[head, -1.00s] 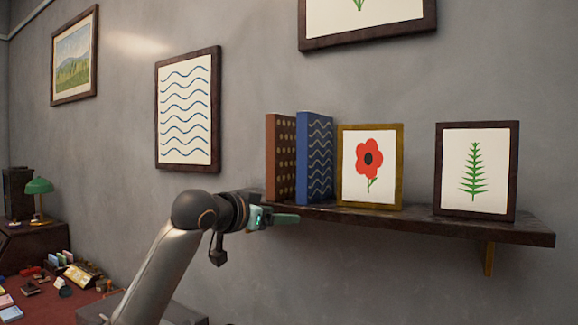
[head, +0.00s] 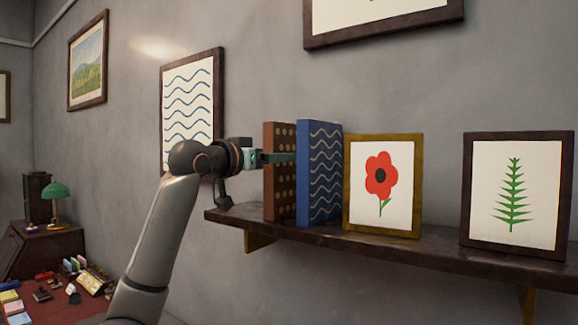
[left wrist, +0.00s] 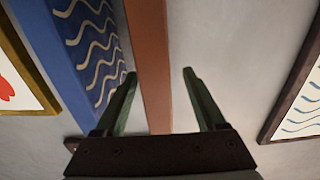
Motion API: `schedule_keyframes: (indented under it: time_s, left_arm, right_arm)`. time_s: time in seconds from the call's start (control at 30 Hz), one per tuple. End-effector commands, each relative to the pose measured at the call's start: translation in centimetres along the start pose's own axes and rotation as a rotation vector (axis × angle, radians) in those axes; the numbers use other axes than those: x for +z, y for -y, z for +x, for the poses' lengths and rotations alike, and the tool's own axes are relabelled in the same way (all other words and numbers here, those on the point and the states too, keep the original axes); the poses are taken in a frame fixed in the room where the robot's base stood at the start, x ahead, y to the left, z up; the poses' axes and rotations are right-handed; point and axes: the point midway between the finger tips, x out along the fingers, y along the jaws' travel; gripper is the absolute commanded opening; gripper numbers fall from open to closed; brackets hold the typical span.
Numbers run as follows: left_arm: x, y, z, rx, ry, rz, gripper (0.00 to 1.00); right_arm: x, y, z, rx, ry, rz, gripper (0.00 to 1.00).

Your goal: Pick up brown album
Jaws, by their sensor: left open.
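The brown album (head: 284,195), with gold dots on its cover, stands upright at the left end of the wall shelf's row. In the left wrist view the brown album (left wrist: 150,60) shows as a reddish-brown edge between my two fingers, closer to the left one. My left gripper (head: 280,158) is open at the upper part of the album; it also shows in the left wrist view (left wrist: 160,74). In the head view one green finger lies across the dotted cover, on the blue album's side; the other finger is hidden. My right gripper is not in view.
A blue album (head: 320,175) with wavy lines stands just right of the brown one. A gold-framed flower picture (head: 382,185) and a dark-framed fern picture (head: 515,190) stand farther right on the shelf (head: 350,240). A wave picture (head: 190,105) hangs on the wall behind my arm.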

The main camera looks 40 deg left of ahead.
Motion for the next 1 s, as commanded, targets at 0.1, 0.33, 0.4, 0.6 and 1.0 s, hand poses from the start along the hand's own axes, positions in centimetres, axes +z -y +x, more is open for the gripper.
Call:
schedule_keyframes:
  time_s: [0.1, 0.33, 0.4, 0.6, 1.0]
  left_arm:
    - [-0.3, -0.1, 1.1, 0.001, 0.002, -0.002, 0.72]
    - [-0.4, -0.4, 4.5, 0.001, 0.002, -0.002, 0.72]
    - [-0.4, -0.4, 5.0, 0.0, 0.001, -0.001, 0.72]
    - [-0.2, -0.3, 5.3, -0.001, -0.001, 0.0, 0.72]
    - [-0.2, -0.3, 5.2, 0.0, 0.0, 0.0, 0.35]
  right_arm:
    - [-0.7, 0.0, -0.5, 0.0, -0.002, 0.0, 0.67]
    - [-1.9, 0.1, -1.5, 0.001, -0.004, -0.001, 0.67]
    - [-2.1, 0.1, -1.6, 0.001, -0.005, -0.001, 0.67]
    - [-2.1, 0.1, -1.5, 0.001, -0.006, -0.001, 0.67]
    - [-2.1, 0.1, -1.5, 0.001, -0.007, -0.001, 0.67]
